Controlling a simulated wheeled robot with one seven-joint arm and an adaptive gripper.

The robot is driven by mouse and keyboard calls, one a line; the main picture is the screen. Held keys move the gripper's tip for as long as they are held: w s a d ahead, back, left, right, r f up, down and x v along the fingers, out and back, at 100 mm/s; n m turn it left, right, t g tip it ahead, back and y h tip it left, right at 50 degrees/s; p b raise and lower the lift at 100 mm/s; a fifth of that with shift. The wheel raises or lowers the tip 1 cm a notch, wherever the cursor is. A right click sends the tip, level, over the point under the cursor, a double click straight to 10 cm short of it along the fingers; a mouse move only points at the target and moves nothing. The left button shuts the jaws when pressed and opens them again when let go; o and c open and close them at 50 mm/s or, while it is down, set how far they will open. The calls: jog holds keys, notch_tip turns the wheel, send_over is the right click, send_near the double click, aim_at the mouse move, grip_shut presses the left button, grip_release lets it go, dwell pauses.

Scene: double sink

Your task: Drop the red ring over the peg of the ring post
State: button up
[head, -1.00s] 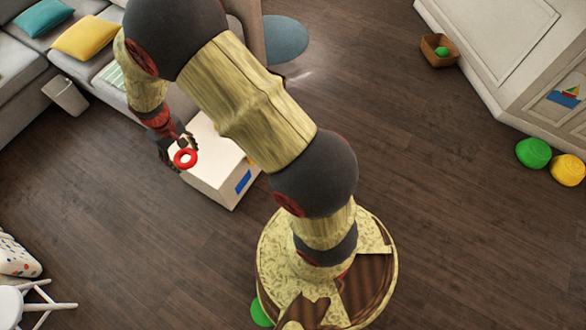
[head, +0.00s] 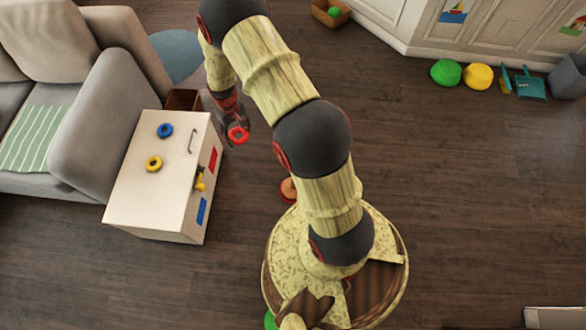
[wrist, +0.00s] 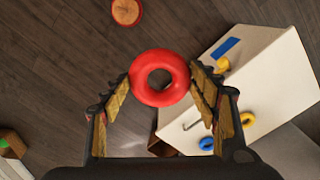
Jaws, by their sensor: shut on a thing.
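The red ring (head: 238,136) is held at the tips of my gripper (head: 231,116), off the floor to the right of the white cabinet. In the wrist view the red ring (wrist: 143,92) sits between the two fingers of my gripper (wrist: 160,80), its hole open to view. A round wooden piece with a red rim, which looks like the ring post (head: 288,190), stands on the floor, partly hidden behind my arm. It also shows in the wrist view (wrist: 127,11) at the top edge, apart from the ring. Its peg is hard to make out.
The white cabinet (head: 130,185) carries a blue ring (head: 165,130) and a yellow ring (head: 154,163). A brown box (head: 183,99) is behind it, with a grey sofa (head: 95,115) to the left. Green (head: 446,72) and yellow (head: 479,76) rounded objects lie by the far wall. The floor to the right is open.

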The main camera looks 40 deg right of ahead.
jog(key=shift+m, duration=0.5)
jog(key=s+d+f+b, duration=0.2)
jog(key=s+d+f, duration=0.2)
jog(key=f, duration=0.9)
jog(key=s+d+f+b, duration=0.2)
jog(key=s+d+f, duration=0.2)
jog(key=f, duration=0.9)
jog(key=s+d+f+b, duration=0.3)
jog(key=d+f, duration=0.5)
jog(key=f, duration=0.5)
jog(key=shift+s+d+f, duration=0.2)
jog(key=shift+s+d, duration=0.15)
jog(key=shift+s, duration=0.4)
jog(key=shift+s+f, duration=0.1)
jog(key=shift+s+b, duration=0.1)
jog(key=shift+b, duration=0.2)
jog(key=shift+f+b, duration=0.9)
jog(key=shift+f, duration=3.6)
jog(key=o, duration=1.2)
jog(key=shift+c, duration=0.2)
